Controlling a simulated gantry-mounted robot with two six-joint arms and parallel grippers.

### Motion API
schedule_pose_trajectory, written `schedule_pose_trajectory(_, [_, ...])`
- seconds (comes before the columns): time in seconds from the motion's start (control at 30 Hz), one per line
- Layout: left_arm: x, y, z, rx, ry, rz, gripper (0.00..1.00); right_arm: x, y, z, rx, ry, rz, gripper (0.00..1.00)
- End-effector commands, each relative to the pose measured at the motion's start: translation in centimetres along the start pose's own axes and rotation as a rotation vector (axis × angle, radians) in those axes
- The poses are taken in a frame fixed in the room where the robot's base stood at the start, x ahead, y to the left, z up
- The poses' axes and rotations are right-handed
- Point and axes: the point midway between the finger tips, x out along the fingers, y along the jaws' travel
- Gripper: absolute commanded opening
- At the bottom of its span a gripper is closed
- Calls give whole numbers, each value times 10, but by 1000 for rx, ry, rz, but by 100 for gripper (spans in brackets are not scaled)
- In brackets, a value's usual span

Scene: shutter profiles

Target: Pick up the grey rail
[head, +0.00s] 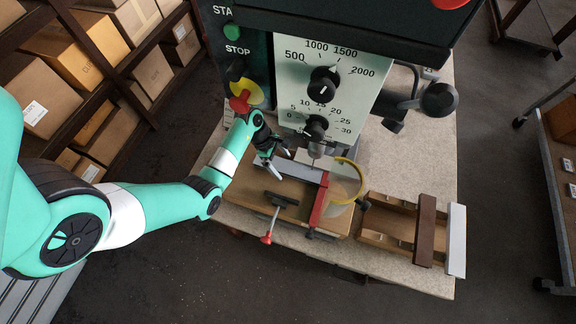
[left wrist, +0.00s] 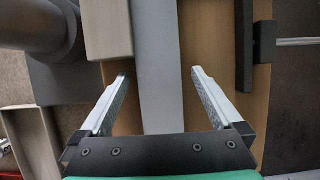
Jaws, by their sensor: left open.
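My left gripper (head: 279,164) is open over the left end of a grey rail (head: 304,171), which lies on the wooden fixture board (head: 287,210) under the drill press. In the left wrist view the grey rail (left wrist: 157,50) runs lengthwise between the two spread fingers (left wrist: 160,78). Clear gaps show on both sides, and neither finger visibly touches it. The rail's near end is hidden behind the gripper's base. Another pale grey rail (head: 456,240) lies at the right on a wooden rack, beside a brown rail (head: 425,230). My right gripper is not in view.
The drill press (head: 325,75) stands close behind the gripper, with a yellow ring guard (head: 350,182) at the chuck. A red bar (head: 319,200) crosses the board's right end. A red-tipped clamp handle (head: 267,238) stands at the front. The table top (head: 415,160) behind the rack is clear.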

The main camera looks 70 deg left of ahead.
Motion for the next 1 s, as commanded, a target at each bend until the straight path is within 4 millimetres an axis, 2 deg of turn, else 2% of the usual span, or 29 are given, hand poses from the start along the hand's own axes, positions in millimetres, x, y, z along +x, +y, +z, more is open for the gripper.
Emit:
schedule_pose_trajectory(0.2, [0,0,0,0,0,1,98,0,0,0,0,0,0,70])
schedule_pose_trajectory(0.7, [0,0,0,0,0,1,8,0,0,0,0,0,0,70])
schedule_pose_trajectory(1.0, [-2,-1,0,0,0,1,6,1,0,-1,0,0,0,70])
